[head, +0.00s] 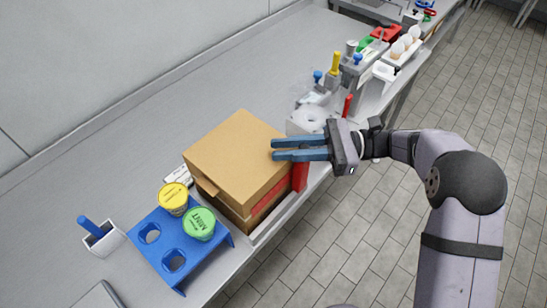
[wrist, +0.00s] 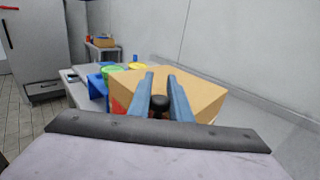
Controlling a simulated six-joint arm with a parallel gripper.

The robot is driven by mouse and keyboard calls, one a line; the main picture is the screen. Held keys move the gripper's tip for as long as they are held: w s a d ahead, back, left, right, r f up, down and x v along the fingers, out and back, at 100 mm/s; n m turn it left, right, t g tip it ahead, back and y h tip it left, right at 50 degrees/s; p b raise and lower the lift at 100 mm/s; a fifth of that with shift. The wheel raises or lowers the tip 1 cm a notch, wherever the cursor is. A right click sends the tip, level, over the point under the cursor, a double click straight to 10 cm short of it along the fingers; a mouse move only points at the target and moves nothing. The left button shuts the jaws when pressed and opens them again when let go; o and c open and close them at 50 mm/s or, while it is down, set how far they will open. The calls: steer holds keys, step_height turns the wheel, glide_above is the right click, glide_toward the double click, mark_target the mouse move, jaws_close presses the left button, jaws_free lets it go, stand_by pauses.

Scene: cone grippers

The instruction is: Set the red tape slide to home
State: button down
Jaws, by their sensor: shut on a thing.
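My gripper (head: 273,149) reaches in from the right, its blue fingers level over the right corner of a brown cardboard box (head: 235,150). In the wrist view, the fingers (wrist: 161,74) are close together on a black knob (wrist: 160,103). A red upright piece (head: 300,178) stands below the fingers, against the box's right corner. It looks like the tape slide; its link to the knob is hidden. A red strip (head: 262,206) runs along the box's front side. The box also shows in the wrist view (wrist: 200,98). I see no home mark.
A blue rack (head: 168,246) with yellow-lidded (head: 173,197) and green-lidded (head: 199,223) tubs stands left of the box. Several tools line the bench farther back. The bench's front edge is close; its rear left is clear.

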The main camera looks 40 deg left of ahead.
steer(key=shift+w+r, duration=0.1)
steer(key=shift+w, duration=0.2)
steer(key=c, duration=1.6)
jaws_free()
steer(key=shift+w, duration=0.15)
steer(key=shift+c, duration=0.2)
steer(key=shift+w+d, duration=0.25)
steer(key=shift+d, duration=0.05)
steer(key=b+v, duration=0.2)
steer(key=v, duration=0.4)
steer(key=shift+w+d+b, duration=0.2)
steer(key=shift+b, duration=0.1)
